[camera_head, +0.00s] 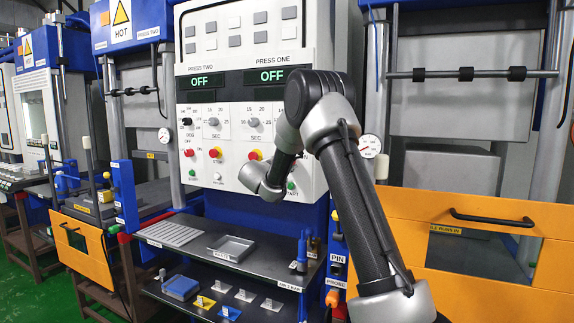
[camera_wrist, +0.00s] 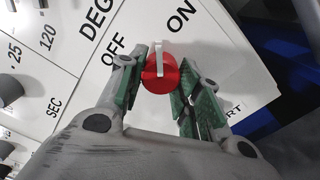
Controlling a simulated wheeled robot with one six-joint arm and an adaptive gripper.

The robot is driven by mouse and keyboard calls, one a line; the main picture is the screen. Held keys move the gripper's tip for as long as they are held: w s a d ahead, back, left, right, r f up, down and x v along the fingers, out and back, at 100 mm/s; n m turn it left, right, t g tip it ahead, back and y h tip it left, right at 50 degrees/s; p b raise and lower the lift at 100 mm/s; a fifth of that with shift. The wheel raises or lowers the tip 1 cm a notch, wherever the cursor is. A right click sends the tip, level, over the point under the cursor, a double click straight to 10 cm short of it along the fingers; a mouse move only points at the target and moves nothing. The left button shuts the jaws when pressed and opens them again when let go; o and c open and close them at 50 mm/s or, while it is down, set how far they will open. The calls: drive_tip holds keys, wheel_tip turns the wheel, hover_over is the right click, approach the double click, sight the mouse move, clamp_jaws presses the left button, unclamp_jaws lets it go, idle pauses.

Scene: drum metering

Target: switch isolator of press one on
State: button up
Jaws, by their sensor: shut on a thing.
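The isolator of press one is a red round knob (camera_wrist: 158,85) with a pale grey handle bar, seen in the wrist view. Its bar points between the OFF and ON labels on the white panel. My gripper (camera_wrist: 164,80) has its green-padded fingers on either side of the knob, shut on it. In the head view my arm hides this knob and my gripper's fingertips. The press one display (camera_head: 271,76) reads OFF in green.
The press two display (camera_head: 201,81) also reads OFF. A red button on yellow (camera_head: 255,154) and dials sit left of my arm. A shelf with a grey tray (camera_head: 231,247) lies below the panel.

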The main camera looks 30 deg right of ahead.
drive_tip(key=shift+m, duration=2.3)
drive_tip(key=shift+f, duration=0.1)
drive_tip(key=o, duration=1)
drive_tip(key=v, duration=1.2)
